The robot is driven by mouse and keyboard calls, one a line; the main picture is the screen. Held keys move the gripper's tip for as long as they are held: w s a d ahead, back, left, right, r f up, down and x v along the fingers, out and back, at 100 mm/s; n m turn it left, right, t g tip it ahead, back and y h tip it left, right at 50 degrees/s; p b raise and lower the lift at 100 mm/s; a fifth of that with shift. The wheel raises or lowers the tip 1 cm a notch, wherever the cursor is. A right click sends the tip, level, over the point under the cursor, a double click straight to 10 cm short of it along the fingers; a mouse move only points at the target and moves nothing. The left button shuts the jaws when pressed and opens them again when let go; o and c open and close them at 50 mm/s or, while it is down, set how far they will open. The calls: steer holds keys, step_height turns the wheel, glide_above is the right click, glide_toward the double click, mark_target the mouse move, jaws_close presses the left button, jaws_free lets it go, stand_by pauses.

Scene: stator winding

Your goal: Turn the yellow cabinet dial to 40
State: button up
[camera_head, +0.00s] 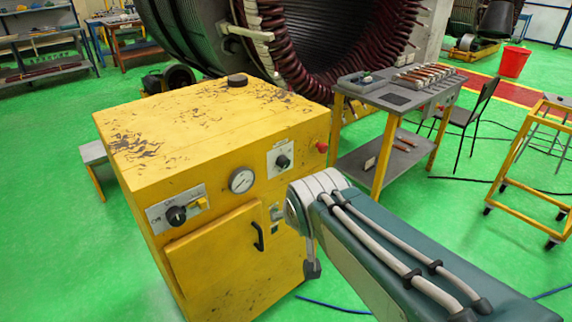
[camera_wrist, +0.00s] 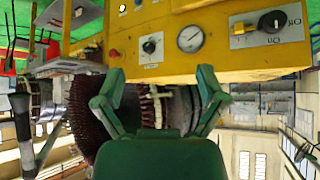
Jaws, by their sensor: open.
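The yellow cabinet (camera_head: 215,250) stands in front of me with its panel side facing me. Its dial, a black knob on a pale plate (camera_head: 283,161), sits at the upper right of the front; its scale numbers are too small to read. The dial also shows in the wrist view (camera_wrist: 149,47), where the cabinet appears upside down. My gripper (camera_wrist: 161,75) is open and empty, its two green fingers spread wide, apart from the dial. In the head view my arm ends in front of the cabinet's right side, and the fingers are not clearly visible.
A round gauge (camera_head: 242,180) sits left of the dial, and an on/off switch (camera_head: 176,215) is farther left. A red button (camera_head: 321,147) is near the right edge. A door handle (camera_head: 258,236) juts out below. A grey-topped table (camera_head: 400,95) stands behind right.

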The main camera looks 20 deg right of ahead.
mark_target(287, 164)
steer(key=w+d+f+m+t, duration=0.1)
steer(key=w+d+f+t, duration=0.15)
steer(key=w+d, duration=0.55)
steer(key=w+d+f+m+t, duration=0.1)
steer(key=w+d+m+t, duration=0.15)
steer(key=w, duration=0.95)
steer(key=w+d+f+t+y, duration=0.4)
steer(key=d+f+y, duration=0.3)
steer(key=f, duration=0.5)
steer(key=x, duration=1.1)
steer(key=shift+w+a+r, duration=0.1)
steer(key=shift+a+r, duration=0.15)
steer(key=shift+r, duration=0.05)
steer(key=c, duration=1.1)
